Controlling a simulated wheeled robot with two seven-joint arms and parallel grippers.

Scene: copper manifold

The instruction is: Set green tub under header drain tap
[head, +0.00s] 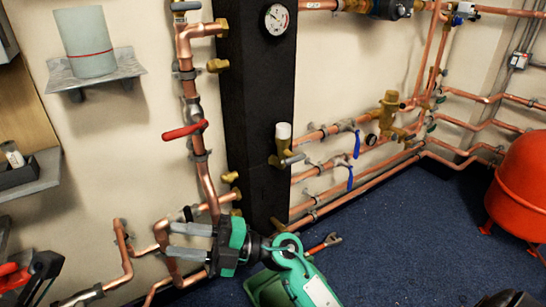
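A dark green object (268,291), likely the tub, shows partly at the bottom centre on the floor; my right arm hides much of it. The black header (260,100) stands upright against the wall, with a gauge near its top. A small brass fitting (278,224) sits at its lower right edge; I cannot tell if it is the drain tap. My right gripper (189,241) points left in front of the copper pipes at the header's left. Its grey fingers are apart with nothing visible between them. I cannot make out my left gripper.
Copper pipes (203,180) with a red lever (185,131) run left of the header. Shelves at left hold a pale cylinder (85,42). A red-and-black item (40,275) is at lower left. A red vessel (522,180) stands at right.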

